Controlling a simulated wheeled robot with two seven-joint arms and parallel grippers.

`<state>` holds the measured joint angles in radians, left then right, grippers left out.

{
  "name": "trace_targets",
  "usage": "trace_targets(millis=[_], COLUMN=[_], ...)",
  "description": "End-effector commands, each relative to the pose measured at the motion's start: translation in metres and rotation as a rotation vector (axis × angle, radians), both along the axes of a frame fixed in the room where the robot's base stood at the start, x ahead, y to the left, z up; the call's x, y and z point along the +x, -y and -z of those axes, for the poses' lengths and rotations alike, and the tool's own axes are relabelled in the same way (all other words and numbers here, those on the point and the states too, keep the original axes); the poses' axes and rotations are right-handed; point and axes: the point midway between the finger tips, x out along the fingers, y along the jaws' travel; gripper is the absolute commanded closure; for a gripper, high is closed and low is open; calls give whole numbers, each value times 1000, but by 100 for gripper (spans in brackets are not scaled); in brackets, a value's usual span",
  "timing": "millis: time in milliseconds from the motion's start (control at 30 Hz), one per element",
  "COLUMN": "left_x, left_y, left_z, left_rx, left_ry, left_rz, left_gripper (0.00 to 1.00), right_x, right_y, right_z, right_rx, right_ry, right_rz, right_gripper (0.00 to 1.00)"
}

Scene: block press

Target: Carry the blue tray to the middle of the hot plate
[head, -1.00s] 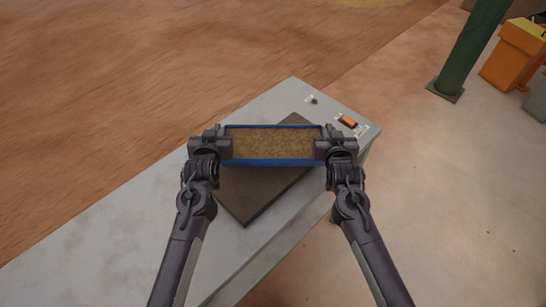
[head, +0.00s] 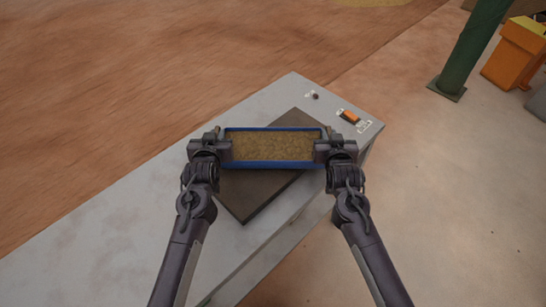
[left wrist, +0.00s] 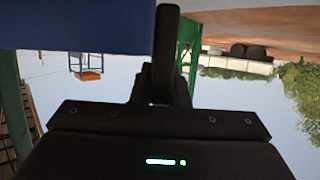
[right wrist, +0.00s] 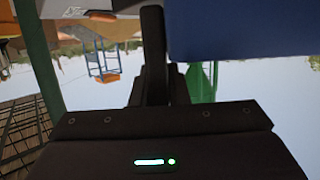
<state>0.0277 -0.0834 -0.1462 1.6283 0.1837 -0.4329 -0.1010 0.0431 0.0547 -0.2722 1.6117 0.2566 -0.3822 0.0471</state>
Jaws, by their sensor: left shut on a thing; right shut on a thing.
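The blue tray (head: 270,164) is a long shallow box filled with a brown, grainy material. It is held level between my two grippers and overlaps the dark hot plate (head: 258,205) in the head view. Whether it touches the plate cannot be told. My left gripper (head: 222,149) is shut on the tray's left end, and my right gripper (head: 322,149) is shut on its right end. The tray's blue wall fills the upper left of the left wrist view (left wrist: 80,25) and the upper right of the right wrist view (right wrist: 235,30). The tray hides part of the plate.
The hot plate lies on a grey bench (head: 110,230). An orange switch (head: 349,116) and a small dark knob (head: 315,96) sit at its far right end. A green post (head: 468,50) and an orange bin (head: 514,55) stand on the floor at upper right.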

Motion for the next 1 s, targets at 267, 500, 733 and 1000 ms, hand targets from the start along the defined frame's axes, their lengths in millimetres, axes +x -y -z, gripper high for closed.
trace_targets(millis=[267, 500, 733, 1000], left_x=[0, 0, -6, -53], left_y=[0, 0, 0, 0], left_z=[11, 11, 9, -7], left_rx=[0, 0, 0, 0], left_ry=[0, 0, -1, -1], left_rz=[0, 0, 0, 1], left_gripper=[75, 64, 64, 64], right_x=[0, 0, 0, 0], right_y=[0, 0, 0, 0], right_z=[11, 11, 11, 11], right_rx=[0, 0, 0, 0], right_ry=[0, 0, 0, 0], right_rz=[0, 0, 0, 0], right_gripper=[75, 64, 64, 64])
